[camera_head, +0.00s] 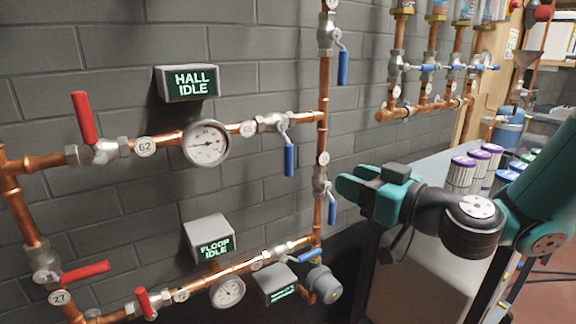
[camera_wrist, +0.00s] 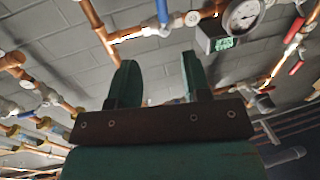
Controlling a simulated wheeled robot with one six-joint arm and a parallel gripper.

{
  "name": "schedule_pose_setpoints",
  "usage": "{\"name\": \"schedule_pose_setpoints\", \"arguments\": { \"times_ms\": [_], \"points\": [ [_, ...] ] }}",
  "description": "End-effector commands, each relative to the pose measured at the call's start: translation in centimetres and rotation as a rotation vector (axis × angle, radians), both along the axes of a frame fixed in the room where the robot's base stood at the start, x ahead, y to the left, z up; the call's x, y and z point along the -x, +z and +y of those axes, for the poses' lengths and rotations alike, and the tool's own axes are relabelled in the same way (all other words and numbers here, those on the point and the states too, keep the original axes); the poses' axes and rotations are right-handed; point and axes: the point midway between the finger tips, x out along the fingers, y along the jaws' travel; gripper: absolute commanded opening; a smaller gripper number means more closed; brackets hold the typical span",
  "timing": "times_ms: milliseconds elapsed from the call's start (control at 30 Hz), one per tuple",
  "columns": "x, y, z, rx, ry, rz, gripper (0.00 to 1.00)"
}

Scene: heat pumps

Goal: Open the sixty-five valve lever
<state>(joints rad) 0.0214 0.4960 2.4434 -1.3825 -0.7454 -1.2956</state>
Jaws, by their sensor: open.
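The valve tagged 65 (camera_head: 248,129) sits on the upper copper pipe, right of a round gauge (camera_head: 206,143). Its blue lever (camera_head: 290,160) hangs down, across the pipe's line. In the wrist view, a blue lever (camera_wrist: 162,10) by a round tag and gauge appears to be this one, seen upside down at the top edge. My gripper (camera_head: 350,187) is right of the lever and apart from it. Its two teal fingers (camera_wrist: 158,78) are spread with nothing between them.
More blue levers hang on the vertical pipe, above (camera_head: 343,68) and below (camera_head: 332,212). A red lever (camera_head: 83,117) stands upright at tag 62. The HALL IDLE sign (camera_head: 188,83) juts from the wall above the gauge. Purple-lidded containers (camera_head: 461,174) stand on a surface at right.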

Motion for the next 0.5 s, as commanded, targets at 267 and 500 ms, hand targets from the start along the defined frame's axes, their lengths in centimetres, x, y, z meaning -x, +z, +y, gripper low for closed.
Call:
{"name": "schedule_pose_setpoints", "arguments": {
  "times_ms": [267,500],
  "points": [
    [-3.8,0.9,4.4,0.002,0.009,-0.001,0.44],
    [-7.7,0.8,8.3,0.001,0.009,-0.001,0.44]
  ]
}}
